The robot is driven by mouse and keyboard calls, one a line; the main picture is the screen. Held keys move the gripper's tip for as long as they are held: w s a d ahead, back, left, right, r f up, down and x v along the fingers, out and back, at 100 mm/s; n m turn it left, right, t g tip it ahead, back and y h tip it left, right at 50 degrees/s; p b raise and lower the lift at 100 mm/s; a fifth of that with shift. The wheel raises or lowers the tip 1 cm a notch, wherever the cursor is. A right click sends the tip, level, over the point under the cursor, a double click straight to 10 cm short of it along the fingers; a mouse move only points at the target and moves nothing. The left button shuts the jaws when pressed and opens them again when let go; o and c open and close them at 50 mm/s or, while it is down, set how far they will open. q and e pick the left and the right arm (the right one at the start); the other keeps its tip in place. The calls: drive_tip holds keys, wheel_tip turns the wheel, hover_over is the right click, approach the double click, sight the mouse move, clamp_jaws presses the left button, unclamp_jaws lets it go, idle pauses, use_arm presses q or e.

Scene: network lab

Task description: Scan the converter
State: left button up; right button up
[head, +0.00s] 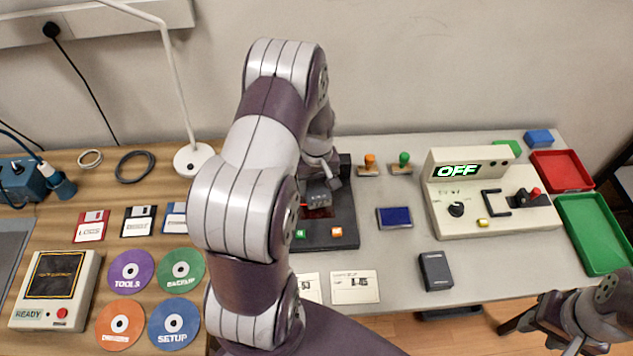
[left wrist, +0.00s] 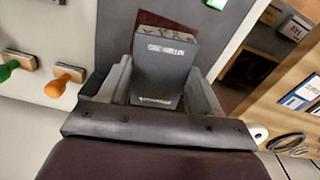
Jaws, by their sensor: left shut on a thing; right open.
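The converter is a dark grey box with a printed label; it shows in the left wrist view (left wrist: 165,68) between my left gripper's fingers (left wrist: 165,95). In the head view my left gripper (head: 320,178) is shut on the converter (head: 319,199), above the dark scanning station (head: 345,225). A dark red window of the station shows beside the converter in the left wrist view (left wrist: 150,20). The station has a green button (head: 300,234) and an orange button (head: 337,232) in front. I cannot tell whether the converter touches the station. My right gripper (head: 573,347) is open and empty at the lower right.
A control panel reading OFF (head: 490,190) stands to the right. Two stamps (head: 369,166), a blue pad (head: 394,217), a black box (head: 435,271) and printed cards (head: 355,287) lie around. Green (head: 597,235) and red (head: 562,170) trays sit at far right. Discs and floppies lie left.

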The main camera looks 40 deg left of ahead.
use_arm(q)
wheel_tip(320, 180, up, 6)
drive_tip(key=p, duration=0.5)
drive_tip(key=shift+r+p, duration=0.15)
drive_tip(key=shift+p, duration=0.2)
drive_tip(key=shift+f, duration=0.2)
